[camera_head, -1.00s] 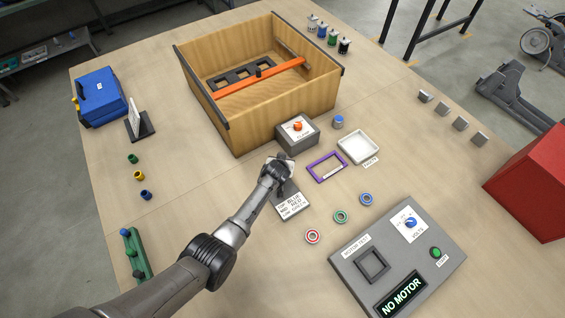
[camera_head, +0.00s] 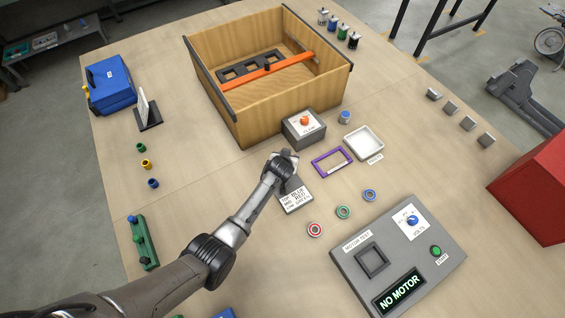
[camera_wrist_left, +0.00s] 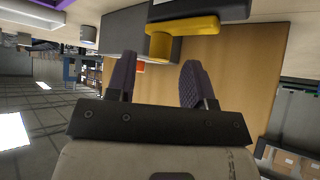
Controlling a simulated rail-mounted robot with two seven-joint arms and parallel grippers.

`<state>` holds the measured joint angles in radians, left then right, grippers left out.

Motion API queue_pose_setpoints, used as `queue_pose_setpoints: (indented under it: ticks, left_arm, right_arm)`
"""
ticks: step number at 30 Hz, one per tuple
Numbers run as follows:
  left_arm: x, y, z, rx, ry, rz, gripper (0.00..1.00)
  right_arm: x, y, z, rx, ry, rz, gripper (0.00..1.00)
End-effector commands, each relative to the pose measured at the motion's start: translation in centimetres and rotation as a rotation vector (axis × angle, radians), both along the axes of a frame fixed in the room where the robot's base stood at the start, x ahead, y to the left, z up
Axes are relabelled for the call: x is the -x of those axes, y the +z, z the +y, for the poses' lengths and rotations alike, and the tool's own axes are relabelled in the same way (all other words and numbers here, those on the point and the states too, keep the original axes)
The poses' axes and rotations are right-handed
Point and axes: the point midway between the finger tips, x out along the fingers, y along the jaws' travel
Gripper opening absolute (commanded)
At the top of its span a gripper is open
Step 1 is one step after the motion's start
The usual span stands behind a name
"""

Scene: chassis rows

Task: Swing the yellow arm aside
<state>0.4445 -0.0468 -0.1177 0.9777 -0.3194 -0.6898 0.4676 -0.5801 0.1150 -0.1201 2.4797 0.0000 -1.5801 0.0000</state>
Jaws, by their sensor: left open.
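The yellow arm (camera_wrist_left: 185,28) shows in the left wrist view as a bent yellow bar against a dark grey box (camera_wrist_left: 125,30). In the head view I cannot make out the yellow arm; the grey box (camera_head: 304,130) with an orange knob on top stands against the wooden crate. My left gripper (camera_wrist_left: 157,78) is open and empty, its two dark pads apart, with the yellow arm beyond them and not between them. In the head view my left gripper (camera_head: 287,158) is just in front of the grey box. My right gripper is not in view.
The wooden crate (camera_head: 242,118) with an orange bar inside stands behind the box. A purple frame (camera_head: 318,168), white tray (camera_head: 378,150) and blue-topped cylinder (camera_head: 345,118) are to its right. A text card (camera_head: 296,200) lies below the gripper. The motor tester (camera_head: 448,265) is front right.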

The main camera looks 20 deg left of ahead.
Motion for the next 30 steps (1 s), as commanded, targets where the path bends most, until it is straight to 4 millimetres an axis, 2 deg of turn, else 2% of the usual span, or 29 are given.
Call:
queue_pose_setpoints:
  ticks: [4,15,22,30]
  left_arm:
    - [1.9,2.1,-0.3,0.002,0.001,-0.001,0.48]
    - [5.8,5.8,-0.9,0.001,0.002,0.002,0.48]
    - [7.3,7.1,-1.2,0.001,0.001,0.004,0.48]
    - [7.7,7.5,-1.2,-0.001,0.001,0.005,0.48]
  right_arm:
    - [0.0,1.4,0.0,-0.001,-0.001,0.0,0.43]
    - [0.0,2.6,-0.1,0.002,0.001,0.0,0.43]
    - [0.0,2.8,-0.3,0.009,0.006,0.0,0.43]
    - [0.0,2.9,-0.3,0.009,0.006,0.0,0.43]
